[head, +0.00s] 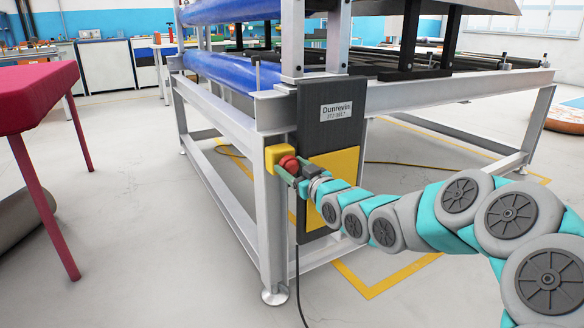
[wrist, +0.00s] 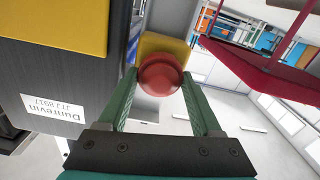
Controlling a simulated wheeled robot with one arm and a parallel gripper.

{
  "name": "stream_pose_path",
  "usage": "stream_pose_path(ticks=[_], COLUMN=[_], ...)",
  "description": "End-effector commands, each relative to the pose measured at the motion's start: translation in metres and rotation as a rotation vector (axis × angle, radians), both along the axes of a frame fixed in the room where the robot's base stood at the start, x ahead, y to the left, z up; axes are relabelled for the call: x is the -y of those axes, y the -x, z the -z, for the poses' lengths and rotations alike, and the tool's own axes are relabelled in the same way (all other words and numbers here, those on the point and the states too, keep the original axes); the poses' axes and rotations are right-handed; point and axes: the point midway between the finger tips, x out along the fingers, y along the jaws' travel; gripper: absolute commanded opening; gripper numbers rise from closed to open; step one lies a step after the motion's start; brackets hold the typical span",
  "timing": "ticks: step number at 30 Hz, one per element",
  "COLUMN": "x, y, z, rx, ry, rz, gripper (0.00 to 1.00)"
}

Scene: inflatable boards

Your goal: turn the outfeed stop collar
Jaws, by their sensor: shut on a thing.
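The outfeed stop collar is a red round knob (head: 289,165) on a yellow box (head: 273,158), fixed to the machine's front corner post. In the wrist view the red knob (wrist: 160,75) sits between the tips of two green fingers, with the yellow box (wrist: 160,44) behind it. My gripper (head: 292,176) reaches it from the right and is shut on the red knob, one finger on each side. The knob's far side and its mount are hidden.
A dark panel labelled Dunrevin (head: 331,115) with a yellow lower plate (head: 335,180) stands right beside the box. A red table (head: 35,95) is at the left. The floor between table and machine is clear.

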Motion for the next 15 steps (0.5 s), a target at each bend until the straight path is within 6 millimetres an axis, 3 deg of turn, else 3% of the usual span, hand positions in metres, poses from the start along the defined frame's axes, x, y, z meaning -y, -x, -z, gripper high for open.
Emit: stream_pose_path(ticks=[15], x=[0.0], y=[-0.0001], z=[-0.0043], rx=[-0.139], ry=[-0.208], rz=[-0.001], gripper=[0.1])
